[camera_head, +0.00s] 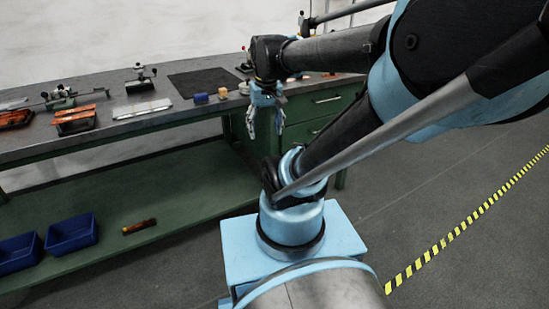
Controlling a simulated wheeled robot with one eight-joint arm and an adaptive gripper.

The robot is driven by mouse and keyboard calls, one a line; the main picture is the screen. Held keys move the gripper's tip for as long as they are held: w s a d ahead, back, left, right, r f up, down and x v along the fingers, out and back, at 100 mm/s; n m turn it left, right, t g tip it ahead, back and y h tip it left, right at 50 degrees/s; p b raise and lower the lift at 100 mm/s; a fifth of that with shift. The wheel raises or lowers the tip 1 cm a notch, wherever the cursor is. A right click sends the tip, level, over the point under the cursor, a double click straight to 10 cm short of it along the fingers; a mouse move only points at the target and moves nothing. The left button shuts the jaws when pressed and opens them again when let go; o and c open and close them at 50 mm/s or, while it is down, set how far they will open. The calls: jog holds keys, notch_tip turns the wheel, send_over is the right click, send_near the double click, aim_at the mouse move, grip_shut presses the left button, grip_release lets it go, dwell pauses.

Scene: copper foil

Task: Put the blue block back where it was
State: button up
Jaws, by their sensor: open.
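A small blue block (201,98) lies on the workbench top, near its front edge and just in front of a dark mat. My gripper (265,133) is open and points down, to the right of the blue block. Its fingers hang apart in front of the bench's front edge in this view, with nothing seen between them. The block is apart from the gripper and fully in view.
The dark mat (205,81) lies behind. Blue bins (71,233) sit on the lower shelf.

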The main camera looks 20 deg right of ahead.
jog(key=s+d+f, duration=0.2)
jog(key=s+f, duration=0.4)
jog(key=f, duration=0.2)
jog(key=shift+m, duration=0.3)
jog(key=shift+s+f, duration=0.1)
dwell(0.7)
